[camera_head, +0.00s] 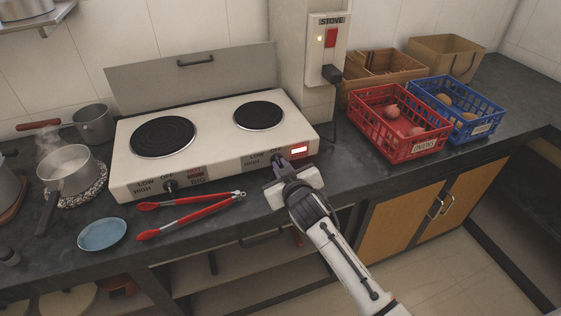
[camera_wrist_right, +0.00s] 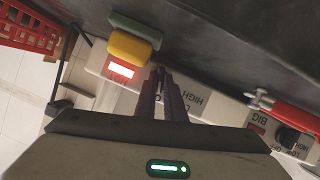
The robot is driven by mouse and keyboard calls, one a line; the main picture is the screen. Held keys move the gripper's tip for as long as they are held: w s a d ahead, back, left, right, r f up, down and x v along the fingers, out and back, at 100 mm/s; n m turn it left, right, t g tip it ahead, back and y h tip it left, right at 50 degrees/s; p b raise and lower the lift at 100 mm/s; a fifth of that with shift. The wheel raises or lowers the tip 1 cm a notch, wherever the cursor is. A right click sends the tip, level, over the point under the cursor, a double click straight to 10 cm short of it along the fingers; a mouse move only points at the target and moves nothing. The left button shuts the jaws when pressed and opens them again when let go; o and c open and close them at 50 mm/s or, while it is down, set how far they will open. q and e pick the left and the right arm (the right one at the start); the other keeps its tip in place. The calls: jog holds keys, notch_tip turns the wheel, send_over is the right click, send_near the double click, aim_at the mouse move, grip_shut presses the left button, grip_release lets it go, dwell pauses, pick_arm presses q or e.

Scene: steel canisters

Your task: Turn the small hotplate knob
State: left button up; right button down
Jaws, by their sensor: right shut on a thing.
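The white two-burner hotplate (camera_head: 208,118) stands on the dark counter, its small black burner (camera_head: 258,115) at the right. The small hotplate knob (camera_head: 277,160) is on the front panel below that burner, between HIGH/LOW print and a lit red indicator (camera_head: 299,150). My right gripper (camera_head: 280,172) is at the panel, shut on this knob. In the right wrist view, the fingers (camera_wrist_right: 160,78) reach to the panel and mostly hide the knob, so its angle is unclear. The big burner's knob (camera_head: 170,187) is further left on the panel. My left gripper is not in view.
Red tongs (camera_head: 190,212) and a blue plate (camera_head: 102,234) lie left of my right gripper. A steaming pot (camera_head: 66,168) is further left. Red (camera_head: 385,138) and blue (camera_head: 450,118) crates stand right. The wrist view shows a yellow-green block (camera_wrist_right: 132,45) close to the fingers.

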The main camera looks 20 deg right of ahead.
jog(key=shift+d+m+y+p, duration=0.15)
jog(key=shift+m+y+p, duration=0.2)
jog(key=shift+m+y, duration=0.6)
jog(key=shift+m, duration=0.25)
jog(key=c, duration=1.8)
grip_release()
jog(key=shift+c, duration=0.2)
jog(key=v, duration=1)
jog(key=shift+s+r, duration=0.1)
jog(key=shift+s, duration=0.05)
